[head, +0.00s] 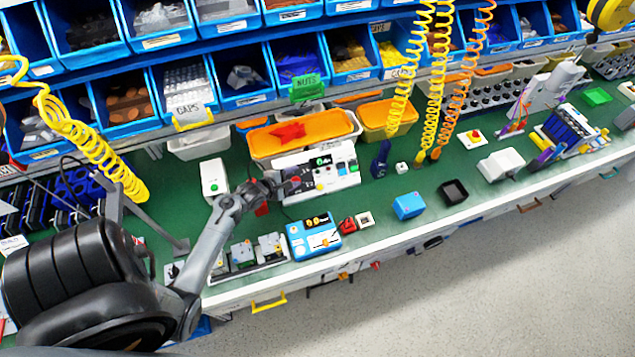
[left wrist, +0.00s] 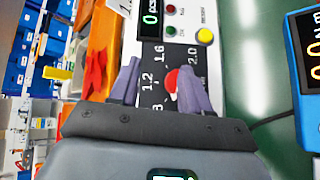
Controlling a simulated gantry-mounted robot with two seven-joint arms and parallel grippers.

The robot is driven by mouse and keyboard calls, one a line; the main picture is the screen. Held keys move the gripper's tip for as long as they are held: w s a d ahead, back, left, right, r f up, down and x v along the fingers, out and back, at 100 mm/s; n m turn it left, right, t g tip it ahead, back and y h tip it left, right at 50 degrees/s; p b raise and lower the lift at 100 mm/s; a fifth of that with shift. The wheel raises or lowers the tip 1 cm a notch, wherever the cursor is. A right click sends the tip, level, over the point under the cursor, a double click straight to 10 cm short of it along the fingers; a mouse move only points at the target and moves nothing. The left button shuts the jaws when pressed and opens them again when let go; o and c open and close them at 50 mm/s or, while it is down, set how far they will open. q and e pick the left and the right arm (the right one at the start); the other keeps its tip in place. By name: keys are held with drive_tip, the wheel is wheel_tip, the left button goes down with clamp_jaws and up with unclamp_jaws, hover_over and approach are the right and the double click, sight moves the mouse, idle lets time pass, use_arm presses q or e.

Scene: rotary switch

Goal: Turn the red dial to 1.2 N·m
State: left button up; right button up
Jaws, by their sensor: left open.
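The red dial (left wrist: 171,80) is on a dark scale panel (left wrist: 153,94) with the marks 1.2, 1.6 and 2.0 in the left wrist view; a lower mark is partly covered. I cannot tell which mark the dial points at. The panel belongs to a white control box (head: 343,176) on the bench. My left gripper (head: 284,186) is at the left part of this box. In the left wrist view the left gripper (left wrist: 161,68) is open, its two purple-grey fingers on either side of the dial. Contact with the dial is unclear. My right gripper is out of view.
An orange tray (head: 330,126) stands behind the box. A blue device with an orange display (head: 314,235) is in front. A white block (head: 214,177) stands to the left. Coiled yellow hoses (head: 440,90) hang behind.

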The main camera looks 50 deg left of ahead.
use_arm(q)
drive_tip(key=w+d+r, duration=0.4)
drive_tip(key=d+r, duration=0.2)
drive_tip(key=d, duration=0.5)
drive_tip(key=shift+r, duration=0.25)
